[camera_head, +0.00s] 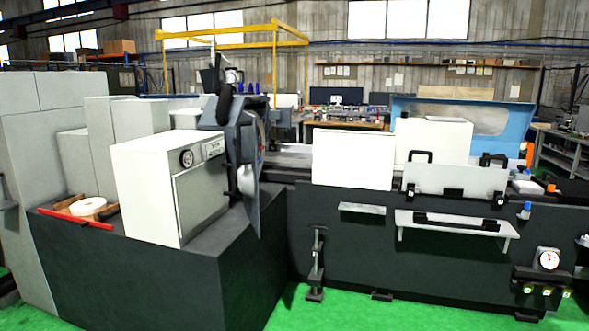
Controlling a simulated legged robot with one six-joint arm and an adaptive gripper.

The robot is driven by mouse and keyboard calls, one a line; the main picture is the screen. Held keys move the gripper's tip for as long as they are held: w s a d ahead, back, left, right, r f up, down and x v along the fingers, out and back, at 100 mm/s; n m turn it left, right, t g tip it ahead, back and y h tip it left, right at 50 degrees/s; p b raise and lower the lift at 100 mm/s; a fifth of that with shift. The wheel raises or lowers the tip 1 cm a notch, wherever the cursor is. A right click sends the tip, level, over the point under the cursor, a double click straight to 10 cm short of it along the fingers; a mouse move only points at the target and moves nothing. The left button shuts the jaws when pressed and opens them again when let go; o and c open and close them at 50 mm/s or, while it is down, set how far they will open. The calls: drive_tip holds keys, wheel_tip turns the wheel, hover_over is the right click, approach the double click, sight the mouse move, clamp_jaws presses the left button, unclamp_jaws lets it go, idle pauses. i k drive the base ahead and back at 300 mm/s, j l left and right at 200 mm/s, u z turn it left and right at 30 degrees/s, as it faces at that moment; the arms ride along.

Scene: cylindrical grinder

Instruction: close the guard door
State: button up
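The cylindrical grinder fills the middle and right, with a dark base (420,240). I cannot tell for sure which panel is the guard door. A dark grey upright panel (246,150) stands nearly edge-on beside the white cabinet, at the left end of the bed. A flat white panel (353,159) stands upright at the front of the bed. A blue-framed panel with a clear window (475,117) stands behind the bed at the right. No handle can be made out clearly on these. My gripper is not in view.
A white cabinet with a round dial (186,158) stands on the dark base at left. Left of it lies a wooden tray (68,207) with a white disc. A front shelf with a black bar (457,223) and a gauge (548,259) stick out at right. Green floor (340,317) lies in front.

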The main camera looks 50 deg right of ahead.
sight(245, 130)
drive_tip(key=z, duration=1.15)
drive_tip(key=i+j, duration=0.25)
drive_tip(key=i, duration=0.15)
drive_tip(key=i+j+u, duration=0.1)
drive_tip(key=i, duration=0.35)
drive_tip(key=i+j, duration=0.3)
drive_tip(key=i, duration=0.15)
drive_tip(key=u, duration=0.05)
